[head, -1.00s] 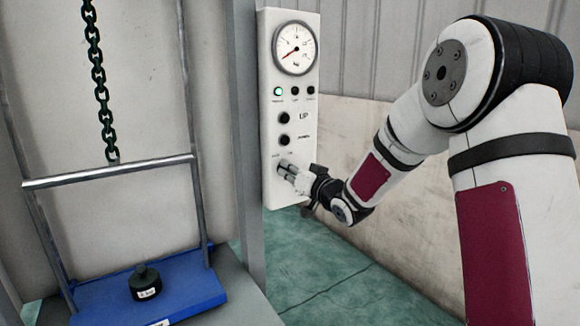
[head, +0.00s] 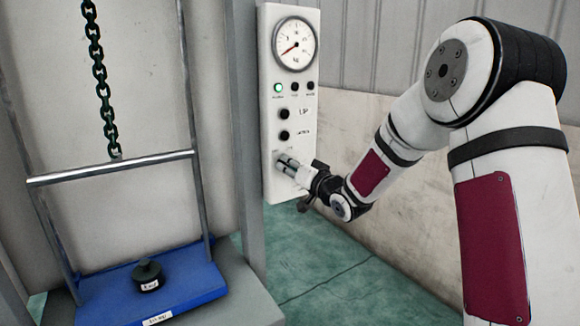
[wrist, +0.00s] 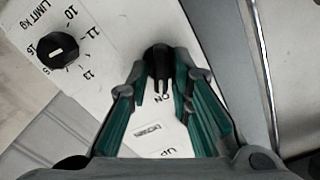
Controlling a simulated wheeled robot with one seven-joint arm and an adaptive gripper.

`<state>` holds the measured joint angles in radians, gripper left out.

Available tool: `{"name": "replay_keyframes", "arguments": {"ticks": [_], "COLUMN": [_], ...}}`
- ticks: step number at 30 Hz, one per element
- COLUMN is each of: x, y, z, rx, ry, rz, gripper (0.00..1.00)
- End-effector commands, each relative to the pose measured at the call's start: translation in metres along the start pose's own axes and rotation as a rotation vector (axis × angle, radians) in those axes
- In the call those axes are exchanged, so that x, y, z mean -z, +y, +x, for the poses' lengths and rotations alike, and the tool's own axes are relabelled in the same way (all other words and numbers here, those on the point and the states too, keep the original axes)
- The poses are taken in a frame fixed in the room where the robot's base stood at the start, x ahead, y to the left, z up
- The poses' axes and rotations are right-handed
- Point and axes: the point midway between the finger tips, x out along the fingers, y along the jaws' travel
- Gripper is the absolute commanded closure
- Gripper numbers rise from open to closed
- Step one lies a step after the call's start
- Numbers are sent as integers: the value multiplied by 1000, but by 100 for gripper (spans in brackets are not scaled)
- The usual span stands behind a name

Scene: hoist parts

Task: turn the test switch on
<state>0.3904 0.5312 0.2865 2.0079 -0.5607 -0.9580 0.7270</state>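The test switch is a black knob (wrist: 158,60) low on the white control panel (head: 268,105). An upside-down ON label shows just below it in the wrist view. The fingers look open, with a narrow gap at the tips; firm contact is not visible. In the head view, my gripper (head: 283,162) covers the switch.
The panel also carries a dial gauge (head: 294,44), a lit green lamp (head: 278,88), two dark lamps and two black buttons. A limit knob (wrist: 57,50) sits on the panel. At left, a chain (head: 103,90) hangs above a blue platform (head: 195,275) bearing a black weight (head: 147,273).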

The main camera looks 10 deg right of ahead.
Motion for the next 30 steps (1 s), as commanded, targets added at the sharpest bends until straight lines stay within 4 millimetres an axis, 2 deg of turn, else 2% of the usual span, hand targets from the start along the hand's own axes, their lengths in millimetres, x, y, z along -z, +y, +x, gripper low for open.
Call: {"name": "replay_keyframes", "arguments": {"ticks": [9, 13, 17, 24, 30], "x": [1, 1, 2, 1, 0], "y": [0, 0, 0, 0, 1], "z": [0, -8, -28, -78, -108], "rx": [1, 0, -2, -2, -1], "ry": [1, 2, 2, 2, 1], "rz": [-2, -3, -2, -3, -2], "gripper": [69, 69, 69, 69, 69]}}
